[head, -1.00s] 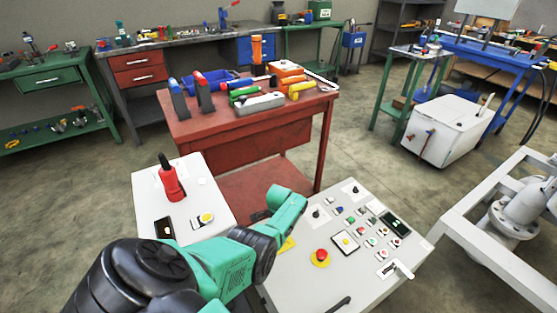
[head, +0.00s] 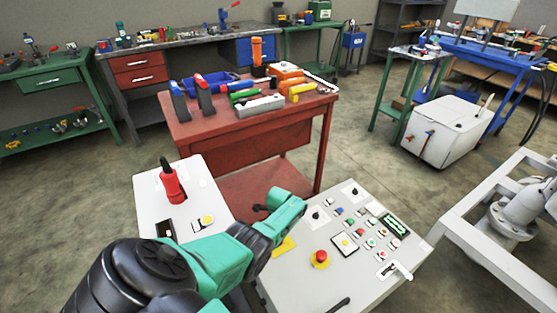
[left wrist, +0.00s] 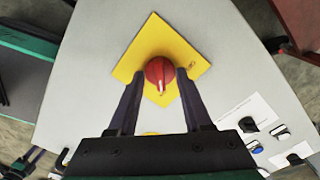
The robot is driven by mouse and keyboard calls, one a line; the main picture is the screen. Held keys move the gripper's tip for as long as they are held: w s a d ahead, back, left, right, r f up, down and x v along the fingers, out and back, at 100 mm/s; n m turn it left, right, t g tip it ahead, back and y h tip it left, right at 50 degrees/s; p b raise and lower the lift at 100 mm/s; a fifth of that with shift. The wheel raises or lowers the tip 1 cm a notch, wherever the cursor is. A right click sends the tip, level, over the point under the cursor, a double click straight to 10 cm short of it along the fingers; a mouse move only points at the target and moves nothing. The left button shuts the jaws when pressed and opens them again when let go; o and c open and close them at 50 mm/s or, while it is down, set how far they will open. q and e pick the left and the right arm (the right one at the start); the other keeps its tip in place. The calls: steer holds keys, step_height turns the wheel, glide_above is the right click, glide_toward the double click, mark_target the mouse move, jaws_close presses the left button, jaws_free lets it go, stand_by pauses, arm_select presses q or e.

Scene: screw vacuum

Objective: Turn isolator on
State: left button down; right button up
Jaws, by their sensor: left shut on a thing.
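The isolator is a red knob (left wrist: 159,71) on a yellow square plate (left wrist: 185,45), seen in the left wrist view on the grey panel. A white mark on the knob points toward the bottom of that picture. My left gripper (left wrist: 160,78) is shut on the knob, one dark finger on each side. In the head view a corner of the yellow plate (head: 284,246) shows past my left arm, which hides the knob and the gripper.
The control panel (head: 300,285) carries a red emergency stop (head: 320,258), several buttons, and a display (head: 394,225) with lit green text. A smaller console (head: 148,205) with a red lever (head: 171,182) stands to the left. A red table (head: 205,127) with tools stands behind.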

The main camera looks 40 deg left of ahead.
stand_by(0.3)
arm_select(q)
steer(key=shift+c, duration=1.7)
jaws_free()
step_height(320, 180, up, 15)
steer(key=p, duration=0.9)
steer(key=shift+f, duration=0.2)
